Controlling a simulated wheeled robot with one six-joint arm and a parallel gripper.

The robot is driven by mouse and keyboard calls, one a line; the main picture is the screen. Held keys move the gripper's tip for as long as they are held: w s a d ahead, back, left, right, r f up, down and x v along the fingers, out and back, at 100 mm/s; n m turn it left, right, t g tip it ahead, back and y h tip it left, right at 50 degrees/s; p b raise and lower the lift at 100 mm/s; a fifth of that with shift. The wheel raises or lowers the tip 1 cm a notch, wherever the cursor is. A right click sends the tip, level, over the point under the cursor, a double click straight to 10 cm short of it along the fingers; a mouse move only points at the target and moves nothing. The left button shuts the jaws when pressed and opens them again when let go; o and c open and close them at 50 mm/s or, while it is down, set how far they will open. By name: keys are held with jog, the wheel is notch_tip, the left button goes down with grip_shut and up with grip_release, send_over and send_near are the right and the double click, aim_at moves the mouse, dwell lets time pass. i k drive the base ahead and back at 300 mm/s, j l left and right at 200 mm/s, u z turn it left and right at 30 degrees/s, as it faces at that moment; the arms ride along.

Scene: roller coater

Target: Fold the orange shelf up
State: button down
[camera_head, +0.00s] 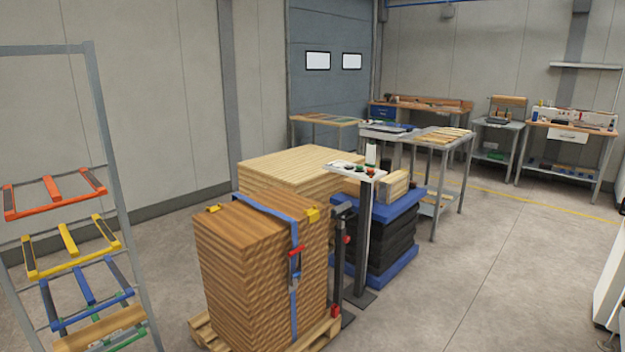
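The orange shelf (54,193) is on a grey metal rack (104,125) at the left edge of the head view. It is an open frame with a middle bar and dark strips, and it sticks out roughly level from the rack. It is the topmost of the coloured shelves and looks empty. My gripper is not in view.
Below it are a yellow shelf (68,240), a blue shelf (84,288) and a green one, with a wooden board (100,328) low down. A strapped wood stack (245,270) on a pallet stands right of the rack. Open floor (470,270) lies at right.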

aim_at(10, 213)
jog(key=u, duration=1.65)
